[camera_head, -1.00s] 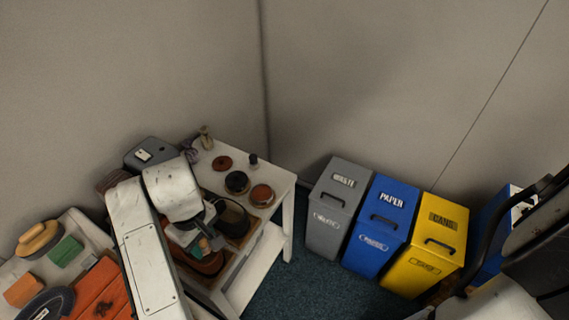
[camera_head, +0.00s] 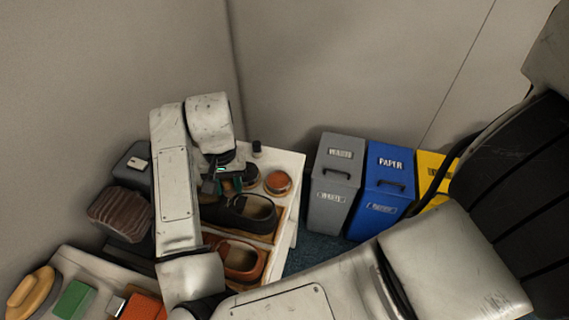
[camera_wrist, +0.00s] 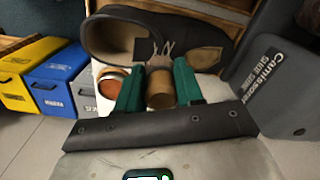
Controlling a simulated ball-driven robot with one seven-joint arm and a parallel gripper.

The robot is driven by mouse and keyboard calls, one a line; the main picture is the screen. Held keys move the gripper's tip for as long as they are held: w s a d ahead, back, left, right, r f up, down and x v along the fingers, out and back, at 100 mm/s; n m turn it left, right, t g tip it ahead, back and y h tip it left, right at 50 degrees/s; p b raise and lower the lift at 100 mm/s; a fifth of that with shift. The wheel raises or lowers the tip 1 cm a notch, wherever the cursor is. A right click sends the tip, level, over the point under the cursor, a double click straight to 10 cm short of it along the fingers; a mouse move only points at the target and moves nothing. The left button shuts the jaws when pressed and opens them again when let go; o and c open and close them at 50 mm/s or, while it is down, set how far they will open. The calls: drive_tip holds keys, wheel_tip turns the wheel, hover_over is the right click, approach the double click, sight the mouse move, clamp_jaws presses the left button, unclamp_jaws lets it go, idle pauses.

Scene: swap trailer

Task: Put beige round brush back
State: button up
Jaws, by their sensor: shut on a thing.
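My gripper (camera_wrist: 158,84) has its two green fingers shut on a round, beige-brown cylindrical thing, which I take to be the beige round brush (camera_wrist: 160,90). Its rounded end faces the wrist camera; its far part is partly hidden. In the head view my gripper (camera_head: 221,180) is over the back of the white table (camera_head: 291,172), near the tins, and the held thing cannot be made out clearly.
An orange-brown tin (camera_head: 277,182) stands right of my gripper, with a small dark bottle (camera_head: 257,149) behind. Grey (camera_head: 335,190), blue (camera_head: 386,190) and yellow bins stand right.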

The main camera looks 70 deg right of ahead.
drive_tip(key=s+d+r+m+b, duration=0.1)
drive_tip(key=s+d+m+b, duration=0.1)
drive_tip(key=s+d+m, duration=1.35)
drive_tip(key=m+b, duration=0.2)
drive_tip(key=m, duration=0.1)
hover_over(286, 161)
drive_tip(key=shift+n, duration=0.25)
drive_tip(key=f, duration=0.8)
drive_tip(key=shift+s+a+f, duration=0.25)
drive_tip(key=shift+s+a, duration=0.05)
drive_tip(key=shift+s, duration=0.05)
drive_tip(key=shift+w+d+f, duration=0.35)
drive_tip(key=shift+f, duration=1.75)
drive_tip(key=o, duration=1.1)
drive_tip(key=shift+f, duration=0.1)
